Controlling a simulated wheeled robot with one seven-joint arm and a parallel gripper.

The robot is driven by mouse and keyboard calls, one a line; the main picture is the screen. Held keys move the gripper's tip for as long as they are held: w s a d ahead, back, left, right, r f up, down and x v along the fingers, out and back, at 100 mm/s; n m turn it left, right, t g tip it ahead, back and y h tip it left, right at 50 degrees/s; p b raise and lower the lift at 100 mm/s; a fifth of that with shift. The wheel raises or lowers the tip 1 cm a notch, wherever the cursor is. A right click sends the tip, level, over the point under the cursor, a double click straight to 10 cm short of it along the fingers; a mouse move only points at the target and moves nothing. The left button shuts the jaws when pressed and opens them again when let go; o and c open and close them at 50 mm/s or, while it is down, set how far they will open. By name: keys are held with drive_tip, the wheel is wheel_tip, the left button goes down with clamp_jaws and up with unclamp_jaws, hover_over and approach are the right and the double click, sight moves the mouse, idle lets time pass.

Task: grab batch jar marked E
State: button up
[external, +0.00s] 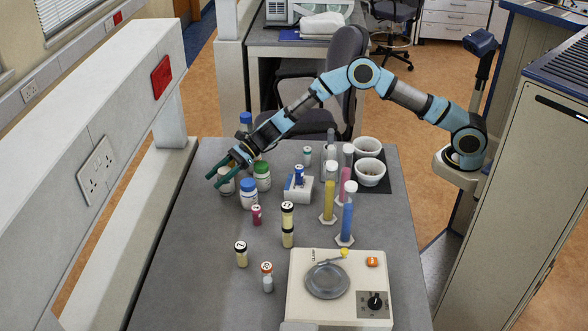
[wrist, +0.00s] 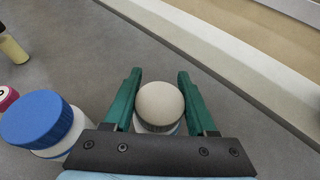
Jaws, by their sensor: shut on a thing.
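A jar with an off-white lid (external: 226,187) stands near the left edge of the grey bench. It also shows in the wrist view (wrist: 160,103), between the two green fingers. My gripper (external: 213,181) is shut on this jar, one finger on each side; in the wrist view my gripper (wrist: 159,76) is seen from above. The jar's letter cannot be read in either view. A blue-lidded jar (external: 249,193) and a green-lidded jar (external: 262,176) stand just to its right. The blue-lidded jar also shows in the wrist view (wrist: 42,122).
Several small vials, a blue-and-white holder (external: 298,188), cylinders (external: 328,202) and white bowls (external: 369,172) fill the bench middle and right.

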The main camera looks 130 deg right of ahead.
clamp_jaws()
drive_tip(key=shift+r, duration=0.1)
